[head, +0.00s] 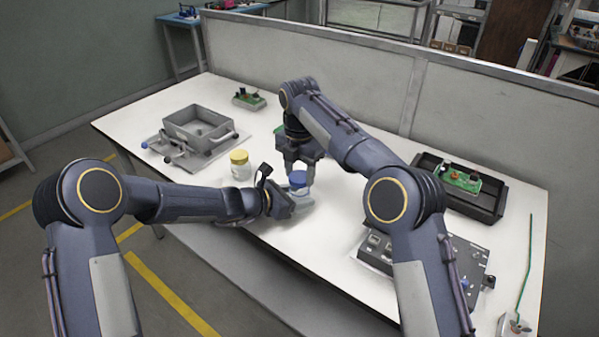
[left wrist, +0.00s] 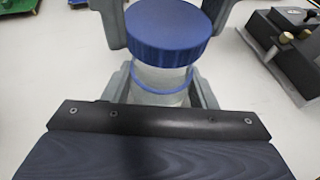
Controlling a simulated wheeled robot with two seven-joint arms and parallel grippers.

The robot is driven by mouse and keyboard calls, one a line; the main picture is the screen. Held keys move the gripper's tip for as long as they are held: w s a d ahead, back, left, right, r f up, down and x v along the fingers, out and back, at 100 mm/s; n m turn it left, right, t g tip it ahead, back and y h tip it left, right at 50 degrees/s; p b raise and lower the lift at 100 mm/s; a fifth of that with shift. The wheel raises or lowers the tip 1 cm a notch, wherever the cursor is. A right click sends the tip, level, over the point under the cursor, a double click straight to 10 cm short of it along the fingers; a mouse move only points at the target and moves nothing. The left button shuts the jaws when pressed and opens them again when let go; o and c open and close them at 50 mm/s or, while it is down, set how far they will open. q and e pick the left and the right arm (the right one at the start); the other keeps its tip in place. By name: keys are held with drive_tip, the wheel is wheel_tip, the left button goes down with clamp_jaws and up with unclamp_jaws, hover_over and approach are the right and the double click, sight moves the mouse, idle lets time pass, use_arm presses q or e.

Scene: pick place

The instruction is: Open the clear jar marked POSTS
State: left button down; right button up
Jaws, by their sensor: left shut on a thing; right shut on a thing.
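A clear jar (left wrist: 160,97) with a blue lid (left wrist: 168,32) stands upright on the white table; the lid also shows in the head view (head: 297,178). No marking is readable on it. My left gripper (left wrist: 160,86) is shut on the jar's body, one finger on each side. My right gripper (head: 298,168) reaches down from above and is shut on the blue lid, its fingers on either side of it. A clear band shows between the lid and a blue ring around the jar. I cannot tell whether the lid is loose.
A yellow-lidded jar (head: 240,164) stands left of the blue-lidded one. A grey box fixture (head: 198,128) is at the back left and a green circuit board (head: 249,99) behind. A black tray (head: 487,206) and a dark control box (head: 462,262) lie to the right.

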sight(300, 176)
drive_tip(key=shift+r, duration=2)
use_arm(q)
drive_tip(key=c, duration=0.5)
unclamp_jaws()
